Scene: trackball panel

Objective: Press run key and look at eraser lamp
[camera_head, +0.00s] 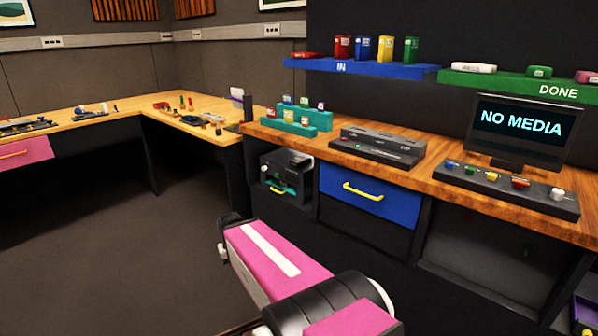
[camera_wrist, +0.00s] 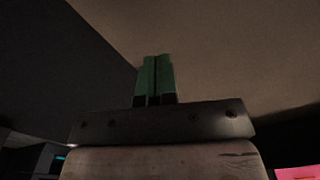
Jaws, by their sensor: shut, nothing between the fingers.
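A dark control panel (camera_head: 540,200) lies on the wooden counter below a monitor (camera_head: 520,128) reading "NO MEDIA". It carries small blue, green, yellow and red keys or knobs and a white ball at its right end. Labels are too small to tell which is the run key. A grey slotted device (camera_head: 385,141) stands left of the panel, and a black machine (camera_head: 287,168) with green showing inside sits in an open bay below the counter. I cannot tell which is the eraser or see its lamp clearly. My gripper (camera_wrist: 155,78) is shut and empty, with green fingers, away from the panel.
A blue drawer (camera_head: 345,205) with a yellow handle is under the counter. A blue shelf (camera_head: 375,68) and a green "DONE" shelf (camera_head: 520,84) hold colored items above. A teal stepped rack (camera_head: 300,120) stands on the counter. The floor at left (camera_head: 120,250) is clear.

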